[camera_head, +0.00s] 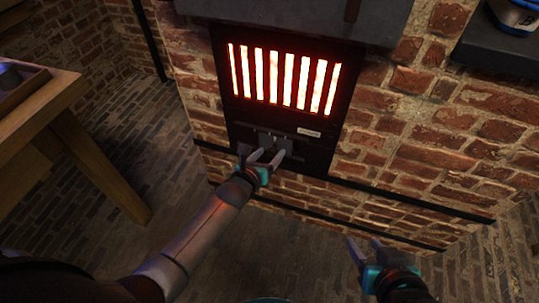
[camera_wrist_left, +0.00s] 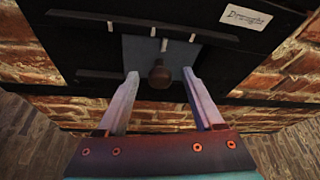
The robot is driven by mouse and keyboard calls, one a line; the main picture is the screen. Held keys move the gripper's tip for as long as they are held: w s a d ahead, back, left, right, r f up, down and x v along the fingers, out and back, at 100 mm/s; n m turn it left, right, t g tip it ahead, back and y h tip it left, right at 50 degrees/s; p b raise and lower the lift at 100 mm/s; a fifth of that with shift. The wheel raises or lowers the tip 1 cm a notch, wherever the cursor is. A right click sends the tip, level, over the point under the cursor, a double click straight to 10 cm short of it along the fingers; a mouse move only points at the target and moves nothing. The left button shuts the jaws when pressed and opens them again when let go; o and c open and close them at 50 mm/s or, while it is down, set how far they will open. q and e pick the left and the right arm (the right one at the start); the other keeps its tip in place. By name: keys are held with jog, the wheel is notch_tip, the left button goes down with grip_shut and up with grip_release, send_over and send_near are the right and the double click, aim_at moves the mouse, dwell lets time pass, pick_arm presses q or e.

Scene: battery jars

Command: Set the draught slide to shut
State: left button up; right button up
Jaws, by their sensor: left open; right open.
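The draught slide is a grey plate (camera_wrist_left: 176,58) with a round brown knob (camera_wrist_left: 160,75), set between dark rails on the black furnace front. In the head view the slide (camera_head: 266,141) is low on the front, below the glowing grate. My left gripper (camera_wrist_left: 160,78) is open, its fingers on either side of the knob in the picture; I cannot tell whether they touch it. In the head view the left gripper (camera_head: 267,157) is at the slide and partly covers it. My right gripper (camera_head: 364,243) is open and empty, low and right, away from the furnace.
A glowing barred grate (camera_head: 284,80) is above the slide. A small label (camera_head: 308,132) is right of it, and white marks (camera_wrist_left: 152,31) line the upper rail. Brick wall (camera_head: 420,150) surrounds the front. A wooden table (camera_head: 45,110) stands left; a dark shelf (camera_head: 500,50) is upper right.

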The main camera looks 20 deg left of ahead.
pick_arm(q)
jog(key=shift+w+f, duration=0.1)
jog(key=shift+w, duration=0.15)
grip_shut()
dwell(0.6)
dwell(0.9)
